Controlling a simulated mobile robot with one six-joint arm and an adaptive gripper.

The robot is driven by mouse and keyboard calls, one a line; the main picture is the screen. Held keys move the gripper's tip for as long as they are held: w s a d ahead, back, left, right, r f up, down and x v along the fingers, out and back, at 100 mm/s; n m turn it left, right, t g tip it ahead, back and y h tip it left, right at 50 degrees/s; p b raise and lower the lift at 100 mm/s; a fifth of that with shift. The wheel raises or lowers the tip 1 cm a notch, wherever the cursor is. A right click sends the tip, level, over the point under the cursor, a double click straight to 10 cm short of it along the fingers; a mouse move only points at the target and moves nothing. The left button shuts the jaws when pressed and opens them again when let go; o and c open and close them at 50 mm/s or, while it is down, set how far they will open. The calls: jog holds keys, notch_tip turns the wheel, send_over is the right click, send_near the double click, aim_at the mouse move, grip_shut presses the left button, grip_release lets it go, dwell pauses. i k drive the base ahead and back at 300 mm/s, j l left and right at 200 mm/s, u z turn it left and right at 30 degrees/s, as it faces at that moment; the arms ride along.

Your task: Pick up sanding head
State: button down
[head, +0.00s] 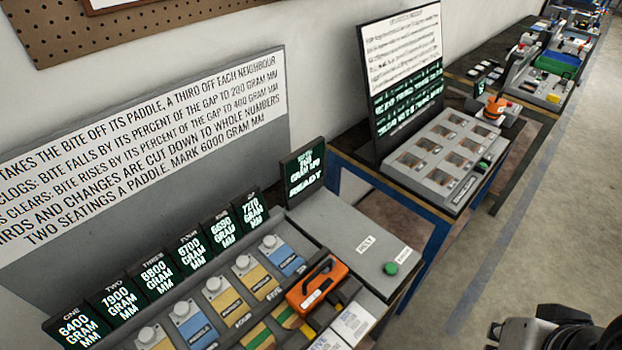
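An orange block with a black handle (317,287) sits on the near bench in the head view, across the right end of a row of coloured paddles. It looks like the sanding head, though no label on it is readable. A grey and black part of my own arm (560,330) shows at the bottom right corner, cut off by the frame edge. It is well to the right of the orange block and apart from it. My fingertips cannot be made out, so I cannot tell whether the gripper is open or shut.
Number displays (160,275) line the back of the paddles. A "READY" screen (303,172) and a green button (391,268) stand at the right. Behind is a grey tray station (447,160), with a small orange item (495,107) beyond. The floor (545,215) at right is clear.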

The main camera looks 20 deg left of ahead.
aim_at(317, 285)
jog(key=u, duration=1.3)
jog(key=k+u, duration=0.25)
jog(key=k+j+u, duration=0.15)
jog(key=k+u, duration=0.15)
jog(key=u, duration=0.45)
jog(key=l+u, duration=0.1)
jog(key=u, duration=0.75)
jog(key=l+u, duration=0.1)
jog(key=u, duration=0.35)
jog(key=k+u, duration=0.1)
jog(key=u, duration=0.35)
jog(key=k+l, duration=0.2)
jog(key=l, duration=0.2)
jog(key=k+l, duration=0.15)
jog(key=l, duration=0.25)
jog(key=k+l, duration=0.2)
jog(key=l, duration=0.2)
jog(key=k+l+u, duration=0.1)
jog(key=l, duration=0.25)
jog(key=k+l, duration=0.25)
jog(key=l, duration=0.15)
jog(key=k+l, duration=0.2)
jog(key=l, duration=0.2)
jog(key=k+l, duration=0.15)
jog(key=l, duration=0.2)
jog(key=u, duration=0.05)
